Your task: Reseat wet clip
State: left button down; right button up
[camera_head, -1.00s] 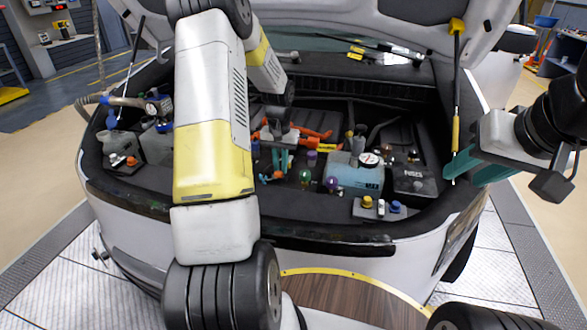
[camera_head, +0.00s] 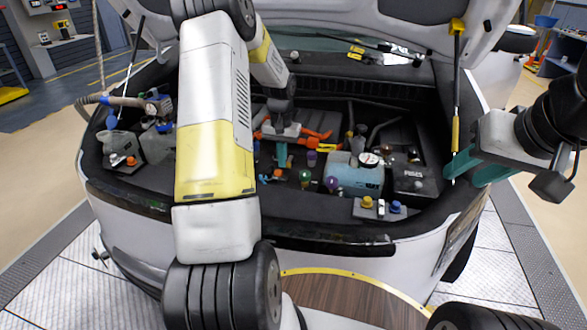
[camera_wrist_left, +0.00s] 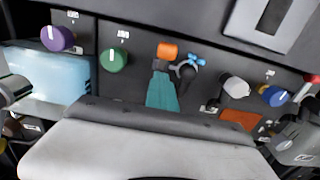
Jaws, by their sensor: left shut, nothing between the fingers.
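My left gripper (camera_head: 282,158) reaches down into the engine bay, its teal fingers shut with nothing between them. In the left wrist view its fingers (camera_wrist_left: 162,90) point at a small orange block (camera_wrist_left: 167,51) on the dark panel, close to their tips. A blue winged clip (camera_wrist_left: 195,62) sits just right of it, on or beside a dark curved fitting (camera_wrist_left: 184,71). I cannot tell whether the fingers touch the block, or which piece is the wet clip. My right gripper (camera_head: 465,170) is beside the yellow hood strut; its finger gap is unclear.
A blue coolant tank (camera_head: 355,178) stands right of my left gripper. Green (camera_wrist_left: 114,60), purple (camera_wrist_left: 57,38) and blue (camera_wrist_left: 274,96) knobs flank the block. Orange hoses (camera_head: 318,134) run behind the gripper. The raised hood (camera_head: 385,22) hangs above.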

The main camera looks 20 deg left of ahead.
pick_arm(q)
jog(key=shift+w+r, duration=0.35)
jog(key=shift+w, duration=0.25)
jog(key=shift+w, duration=0.15)
jog(key=shift+w+r, duration=0.35)
jog(key=shift+w, duration=0.2)
jog(key=c, duration=1.7)
grip_release()
